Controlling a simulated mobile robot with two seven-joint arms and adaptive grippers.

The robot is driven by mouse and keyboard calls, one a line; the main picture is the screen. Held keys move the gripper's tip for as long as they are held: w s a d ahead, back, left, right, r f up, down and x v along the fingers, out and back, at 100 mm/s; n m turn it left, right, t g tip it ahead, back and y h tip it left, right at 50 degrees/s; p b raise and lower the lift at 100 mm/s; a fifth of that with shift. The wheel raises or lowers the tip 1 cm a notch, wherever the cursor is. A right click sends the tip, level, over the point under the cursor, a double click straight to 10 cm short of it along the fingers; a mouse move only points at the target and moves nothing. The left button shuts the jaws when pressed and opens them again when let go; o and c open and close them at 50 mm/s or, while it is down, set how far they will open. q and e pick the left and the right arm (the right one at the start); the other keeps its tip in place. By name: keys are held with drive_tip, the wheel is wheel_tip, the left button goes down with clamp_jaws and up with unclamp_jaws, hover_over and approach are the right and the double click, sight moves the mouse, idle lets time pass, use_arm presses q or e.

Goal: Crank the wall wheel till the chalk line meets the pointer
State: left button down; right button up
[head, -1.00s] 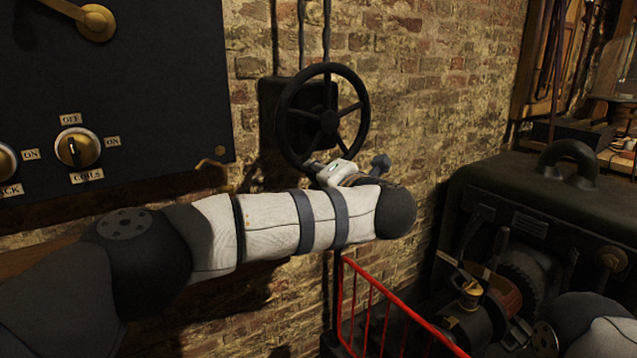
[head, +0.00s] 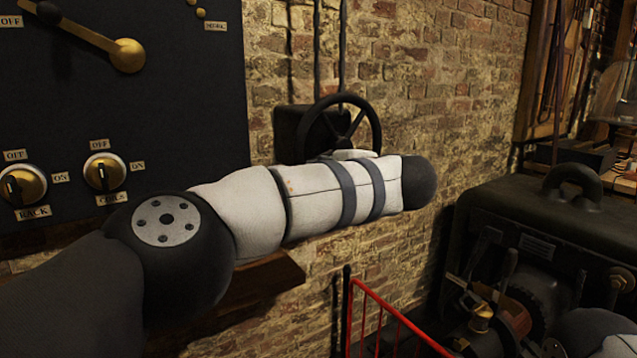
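The wall wheel (head: 341,99) is a black spoked handwheel in front of a dark box on the brick wall, in the middle of the head view. My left arm reaches in from the left and covers the lower part of the wheel. My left gripper is hidden behind the forearm, so I cannot see its fingers or whether they touch the rim. The wheel's crank handle is hidden too. I cannot make out a chalk line or a pointer. My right gripper is out of view; only part of my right arm shows at the bottom right corner.
A black panel (head: 180,100) with brass switches fills the left. A wooden ledge (head: 265,283) lies below my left arm. A red railing (head: 393,312) stands under the wheel. A dark machine with a handle (head: 573,180) stands at the right. Bare brick wall lies right of the wheel.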

use_arm(q)
drive_tip(key=shift+a+r, duration=0.1)
drive_tip(key=shift+r, duration=0.3)
drive_tip(key=c, duration=1.2)
unclamp_jaws()
drive_tip(key=shift+s, duration=0.1)
drive_tip(key=shift+c, duration=0.2)
drive_tip(key=v, duration=1.2)
